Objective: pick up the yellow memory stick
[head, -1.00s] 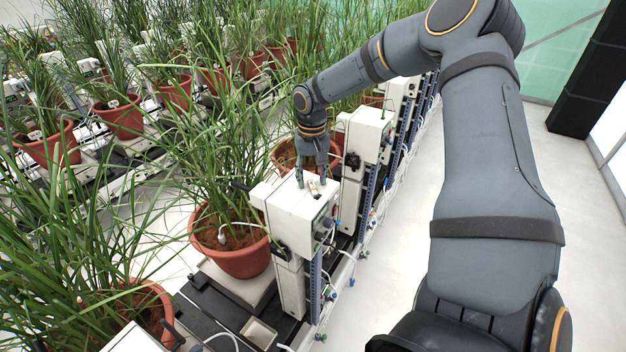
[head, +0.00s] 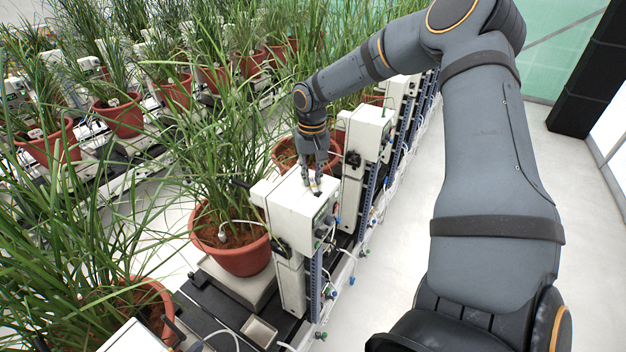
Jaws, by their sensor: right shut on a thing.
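My right gripper (head: 314,183) points down at the top of a white control box (head: 290,205) near the middle of the head view. Its fingers are close together, shut on the small yellow memory stick (head: 316,188). Only a small bit of the stick shows between the fingertips. The fingertips are at or just above the box top; I cannot tell whether the stick still touches it. My left gripper is not in view.
A potted plant (head: 243,258) stands on a weighing platform left of the box, its long leaves reaching close to my arm. Another white box (head: 367,135) stands just behind. Cables hang along the row's right side. The pale floor (head: 390,260) there is clear.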

